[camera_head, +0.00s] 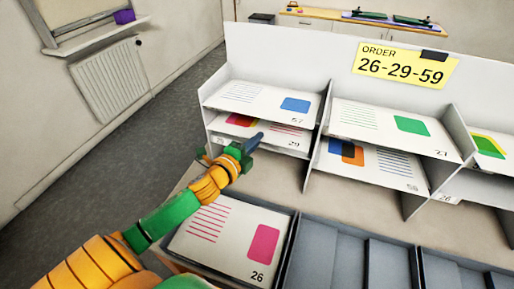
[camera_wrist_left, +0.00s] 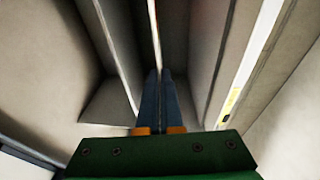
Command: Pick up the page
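The page marked 29 (camera_head: 279,134) lies in the lower left shelf slot, with a coloured picture at its left. My left gripper (camera_head: 254,142) reaches its front edge. In the left wrist view, the two blue fingers (camera_wrist_left: 159,85) are close together, and a thin pale edge runs down to between their tips. They look shut on the page's edge, though the grip itself is small and dark. The page marked 26 (camera_head: 222,236), with a pink shape, lies in the left compartment of the front tray. My right gripper is not in view.
The white shelf (camera_head: 287,50) holds pages 57 (camera_head: 262,97), 27 (camera_head: 395,122) and 58 (camera_head: 373,164). Upright dividers flank the slots. A yellow sign (camera_head: 404,65) reads ORDER 26-29-59. The tray's compartments (camera_head: 331,257) right of page 26 are empty.

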